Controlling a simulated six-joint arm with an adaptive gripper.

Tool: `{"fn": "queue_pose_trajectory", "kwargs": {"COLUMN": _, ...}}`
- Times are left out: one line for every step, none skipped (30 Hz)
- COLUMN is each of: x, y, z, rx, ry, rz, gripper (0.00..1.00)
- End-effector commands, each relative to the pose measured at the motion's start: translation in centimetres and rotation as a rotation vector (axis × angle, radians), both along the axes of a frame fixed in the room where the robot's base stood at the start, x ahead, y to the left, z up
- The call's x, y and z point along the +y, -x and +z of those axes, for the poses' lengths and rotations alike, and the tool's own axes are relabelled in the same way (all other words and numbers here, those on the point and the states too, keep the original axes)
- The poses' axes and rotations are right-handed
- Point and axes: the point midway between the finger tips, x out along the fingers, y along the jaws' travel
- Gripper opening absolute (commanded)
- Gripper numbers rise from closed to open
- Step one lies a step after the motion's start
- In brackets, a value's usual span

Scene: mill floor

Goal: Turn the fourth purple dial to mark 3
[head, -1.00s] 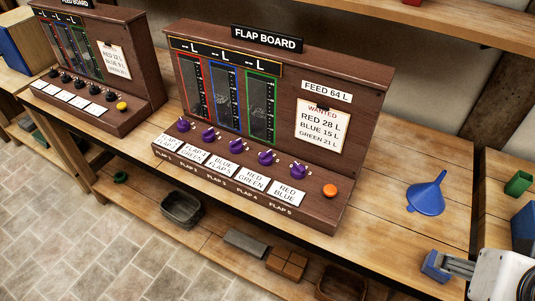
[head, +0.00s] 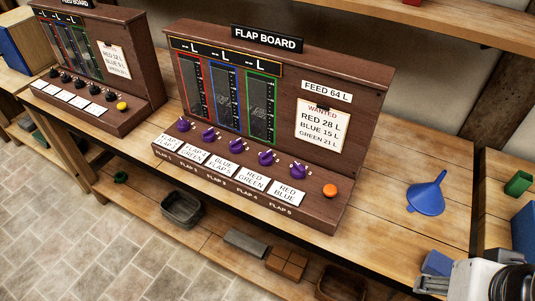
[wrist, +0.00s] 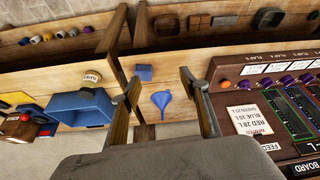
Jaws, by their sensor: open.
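The flap board (head: 285,130) is a brown wooden panel with a row of purple dials along its sloped front. The fourth purple dial (head: 266,158) from the left sits above the "RED GREEN" card and the FLAP 4 label; its pointer setting is too small to read. In the wrist view the same dial (wrist: 266,82) shows upside down at the right. My gripper (head: 430,286) is at the bottom right of the head view, well apart from the dials. In the wrist view my gripper (wrist: 159,86) has its fingers spread with nothing held between them.
A blue funnel (head: 427,195) and a blue block (head: 437,262) lie on the bench right of the board. An orange button (head: 330,190) sits right of the fifth dial. A second board (head: 100,65) stands at the left. The bench between board and funnel is clear.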

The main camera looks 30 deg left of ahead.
Motion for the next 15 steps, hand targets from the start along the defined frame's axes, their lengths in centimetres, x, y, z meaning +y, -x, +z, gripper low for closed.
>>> {"fn": "queue_pose_trajectory", "kwargs": {"x": 0.5, "y": -0.3, "z": -0.2, "rx": 0.017, "ry": 0.002, "rz": 0.018, "gripper": 0.45}}
{"fn": "queue_pose_trajectory", "kwargs": {"x": 0.8, "y": -0.5, "z": -0.3, "rx": 0.025, "ry": 0.002, "rz": 0.027, "gripper": 0.45}}
{"fn": "queue_pose_trajectory", "kwargs": {"x": 1.2, "y": -0.9, "z": -0.4, "rx": 0.037, "ry": 0.004, "rz": 0.041, "gripper": 0.45}}
{"fn": "queue_pose_trajectory", "kwargs": {"x": 1.5, "y": -1.1, "z": -0.5, "rx": 0.045, "ry": 0.005, "rz": 0.052, "gripper": 0.45}}
{"fn": "queue_pose_trajectory", "kwargs": {"x": 1.9, "y": -1.4, "z": -0.6, "rx": 0.054, "ry": 0.006, "rz": 0.063, "gripper": 0.45}}
{"fn": "queue_pose_trajectory", "kwargs": {"x": 2.3, "y": -1.8, "z": -0.7, "rx": 0.064, "ry": 0.007, "rz": 0.076, "gripper": 0.45}}
{"fn": "queue_pose_trajectory", "kwargs": {"x": 2.7, "y": -2.1, "z": -0.7, "rx": 0.071, "ry": 0.007, "rz": 0.087, "gripper": 0.45}}
{"fn": "queue_pose_trajectory", "kwargs": {"x": 3.0, "y": -2.4, "z": -0.8, "rx": 0.078, "ry": 0.008, "rz": 0.096, "gripper": 0.45}}
{"fn": "queue_pose_trajectory", "kwargs": {"x": 3.5, "y": -2.8, "z": -0.9, "rx": 0.086, "ry": 0.009, "rz": 0.11, "gripper": 0.45}}
{"fn": "queue_pose_trajectory", "kwargs": {"x": 3.9, "y": -3.1, "z": -0.9, "rx": 0.093, "ry": 0.009, "rz": 0.12, "gripper": 0.45}}
{"fn": "queue_pose_trajectory", "kwargs": {"x": 4.3, "y": -3.4, "z": -1.0, "rx": 0.097, "ry": 0.01, "rz": 0.131, "gripper": 0.45}}
{"fn": "queue_pose_trajectory", "kwargs": {"x": 4.8, "y": -3.8, "z": -1.1, "rx": 0.106, "ry": 0.011, "rz": 0.145, "gripper": 0.45}}
{"fn": "queue_pose_trajectory", "kwargs": {"x": 5.3, "y": -4.2, "z": -1.1, "rx": 0.11, "ry": 0.012, "rz": 0.156, "gripper": 0.45}}
{"fn": "queue_pose_trajectory", "kwargs": {"x": 5.7, "y": -4.5, "z": -1.2, "rx": 0.116, "ry": 0.013, "rz": 0.165, "gripper": 0.45}}
{"fn": "queue_pose_trajectory", "kwargs": {"x": 6.3, "y": -4.9, "z": -1.3, "rx": 0.122, "ry": 0.014, "rz": 0.18, "gripper": 0.45}}
